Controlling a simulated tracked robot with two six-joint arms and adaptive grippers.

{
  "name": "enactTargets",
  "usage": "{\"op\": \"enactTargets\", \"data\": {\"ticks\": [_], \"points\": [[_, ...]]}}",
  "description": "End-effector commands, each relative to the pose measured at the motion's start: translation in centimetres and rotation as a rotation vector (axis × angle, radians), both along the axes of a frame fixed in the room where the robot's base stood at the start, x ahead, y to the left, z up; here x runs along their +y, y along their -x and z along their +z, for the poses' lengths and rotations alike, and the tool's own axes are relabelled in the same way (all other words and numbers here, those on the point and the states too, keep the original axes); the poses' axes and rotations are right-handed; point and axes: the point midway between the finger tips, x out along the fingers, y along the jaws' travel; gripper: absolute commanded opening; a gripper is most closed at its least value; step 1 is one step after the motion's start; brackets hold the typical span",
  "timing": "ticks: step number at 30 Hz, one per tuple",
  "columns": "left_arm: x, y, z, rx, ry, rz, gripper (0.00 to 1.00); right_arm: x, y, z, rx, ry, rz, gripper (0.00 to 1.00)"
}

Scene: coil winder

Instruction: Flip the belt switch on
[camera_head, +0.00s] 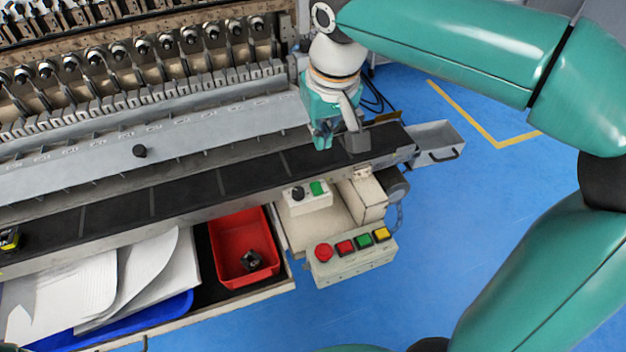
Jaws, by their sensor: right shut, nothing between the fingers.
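A small white switch box (307,198) with a black rotary knob (297,194) and a green button (318,188) is mounted at the front edge of the black conveyor belt (190,192), near its right end. I cannot tell the knob's exact setting. My right gripper (338,140) is shut and empty. It points down over the belt's right end, behind and a little right of the switch box, apart from it. My left gripper is not in view.
A control box with a red button (323,252) and other coloured buttons sits below the switch box. A red bin (243,248) holding a dark part and papers (65,298) are at the front left. The coil winder (140,60) stands behind. Blue floor is clear at right.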

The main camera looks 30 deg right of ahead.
Motion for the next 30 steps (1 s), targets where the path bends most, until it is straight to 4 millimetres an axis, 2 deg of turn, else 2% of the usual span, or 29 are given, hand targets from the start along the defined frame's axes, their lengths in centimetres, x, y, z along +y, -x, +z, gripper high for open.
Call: {"op": "enactTargets", "data": {"ticks": [1, 13, 17, 23, 30], "points": [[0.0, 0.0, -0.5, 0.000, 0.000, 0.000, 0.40, 0.0, 0.0, -0.5, 0.000, 0.000, -0.001, 0.00], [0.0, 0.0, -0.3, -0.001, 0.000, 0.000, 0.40, -0.3, 0.2, -0.4, 0.000, 0.000, -0.008, 0.00], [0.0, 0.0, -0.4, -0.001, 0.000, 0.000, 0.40, -0.4, 0.0, -1.2, 0.002, 0.001, -0.009, 0.00], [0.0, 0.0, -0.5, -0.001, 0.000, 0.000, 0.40, -0.5, -0.5, -4.1, 0.005, 0.001, -0.010, 0.00], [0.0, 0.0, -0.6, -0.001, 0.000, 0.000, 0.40, -0.8, -1.4, -8.9, 0.005, 0.001, -0.010, 0.00]]}}
